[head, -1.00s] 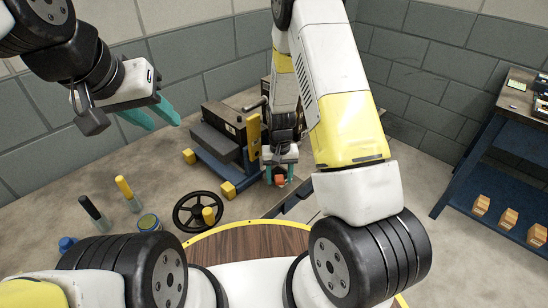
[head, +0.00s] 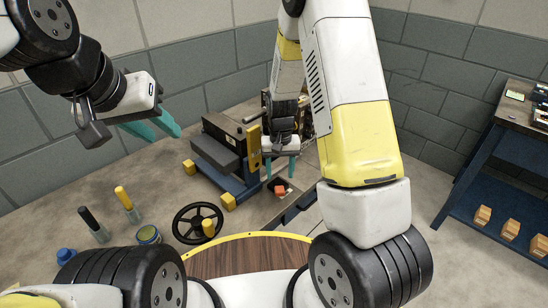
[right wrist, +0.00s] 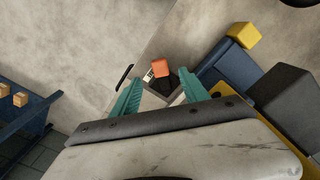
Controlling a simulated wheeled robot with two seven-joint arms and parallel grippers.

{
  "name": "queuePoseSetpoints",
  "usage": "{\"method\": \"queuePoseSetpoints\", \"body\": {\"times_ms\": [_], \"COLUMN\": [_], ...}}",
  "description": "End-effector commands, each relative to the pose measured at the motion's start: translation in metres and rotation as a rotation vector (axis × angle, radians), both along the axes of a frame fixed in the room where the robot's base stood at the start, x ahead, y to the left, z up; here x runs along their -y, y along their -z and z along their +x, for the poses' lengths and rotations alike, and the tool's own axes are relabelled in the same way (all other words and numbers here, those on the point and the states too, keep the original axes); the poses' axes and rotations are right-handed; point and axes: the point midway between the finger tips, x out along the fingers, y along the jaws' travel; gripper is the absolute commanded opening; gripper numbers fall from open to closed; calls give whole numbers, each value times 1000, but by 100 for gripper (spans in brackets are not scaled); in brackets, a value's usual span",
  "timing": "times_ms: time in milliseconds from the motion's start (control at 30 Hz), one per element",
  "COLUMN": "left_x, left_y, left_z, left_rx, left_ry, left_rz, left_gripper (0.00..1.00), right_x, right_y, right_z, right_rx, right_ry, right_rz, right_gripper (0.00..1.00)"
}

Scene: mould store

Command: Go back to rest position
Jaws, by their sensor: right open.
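My right gripper (head: 280,167) points down over a small orange block (head: 281,187), with its teal fingers apart and empty. In the right wrist view the fingers (right wrist: 160,95) stand wide apart, and the orange block (right wrist: 160,69) shows beyond the fingertips, on or in something dark. My left gripper (head: 168,133) hangs raised at the upper left; its two teal fingers look apart with nothing between them.
A blue-and-grey machine (head: 224,150) with yellow blocks stands close to the left of my right gripper. A black handwheel (head: 198,223) and upright handled tools (head: 128,203) are further left. A blue shelf bench (head: 505,190) stands at the right.

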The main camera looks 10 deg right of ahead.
Motion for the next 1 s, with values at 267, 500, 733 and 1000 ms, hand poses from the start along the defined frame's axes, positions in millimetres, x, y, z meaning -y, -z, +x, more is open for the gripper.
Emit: {"method": "queuePoseSetpoints", "body": {"times_ms": [267, 500, 733, 1000], "left_x": [0, 0, 0, 0], "left_y": [0, 0, 0, 0], "left_z": [0, 0, 0, 0], "left_rx": [0, 0, 0, 0], "left_ry": [0, 0, 0, 0], "left_rz": [0, 0, 0, 0], "left_gripper": [36, 36, 36, 36], "right_x": [0, 1, 7, 19], "right_y": [-2, -68, -169, -259], "right_z": [0, -5, -39, -103], "right_rx": [2, 73, 198, 357], "right_ry": [0, 4, -12, -51], "right_rz": [2, 63, 145, 192], "right_gripper": [53, 53, 53, 53]}}
